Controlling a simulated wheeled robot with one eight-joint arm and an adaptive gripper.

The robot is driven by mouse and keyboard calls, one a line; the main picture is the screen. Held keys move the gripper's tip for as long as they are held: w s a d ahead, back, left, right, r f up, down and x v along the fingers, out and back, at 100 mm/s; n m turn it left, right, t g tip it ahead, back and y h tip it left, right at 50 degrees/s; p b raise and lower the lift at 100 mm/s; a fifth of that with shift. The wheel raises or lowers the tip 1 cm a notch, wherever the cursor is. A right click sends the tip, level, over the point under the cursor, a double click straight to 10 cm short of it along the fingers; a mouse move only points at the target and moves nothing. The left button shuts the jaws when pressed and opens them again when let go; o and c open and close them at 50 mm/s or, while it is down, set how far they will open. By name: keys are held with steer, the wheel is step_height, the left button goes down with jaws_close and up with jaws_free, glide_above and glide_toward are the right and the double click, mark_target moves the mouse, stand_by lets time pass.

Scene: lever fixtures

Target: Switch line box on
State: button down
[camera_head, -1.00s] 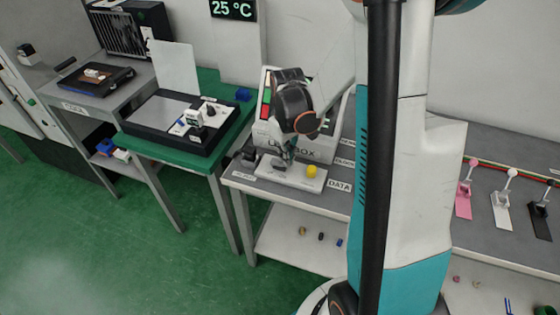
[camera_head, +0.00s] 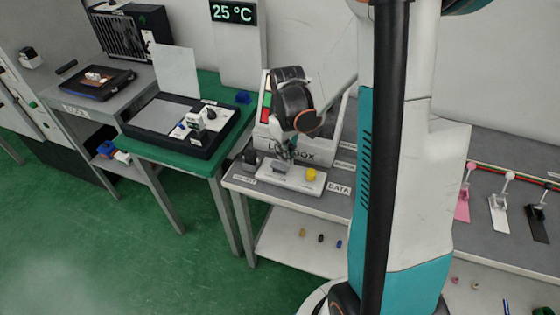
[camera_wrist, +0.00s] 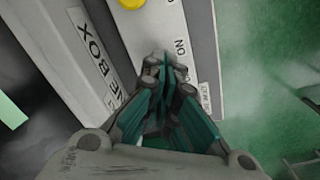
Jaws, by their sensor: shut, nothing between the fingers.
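The line box (camera_head: 318,155) stands on the grey table with its name on the front, partly covered by my arm. In front of it is a white switch panel (camera_head: 300,182) with a yellow knob (camera_head: 310,174) and a small grey switch part (camera_head: 279,168). My gripper (camera_head: 284,153) is shut and empty, pointing down just over this grey part. In the wrist view the fingertips (camera_wrist: 165,62) are together beside the "ON" label on the white panel (camera_wrist: 202,50). They hide the switch there, so its position and any contact cannot be told.
A green table with a black-framed console (camera_head: 165,140) is to the left. Pink, white and black levers (camera_head: 499,200) stand at the right, beyond my arm column. A lower shelf (camera_head: 295,248) holds small parts.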

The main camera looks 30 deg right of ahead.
mark_target(285, 166)
steer(key=shift+r+p, duration=1.45)
steer(key=shift+r, duration=0.9)
steer(key=shift+a, duration=0.1)
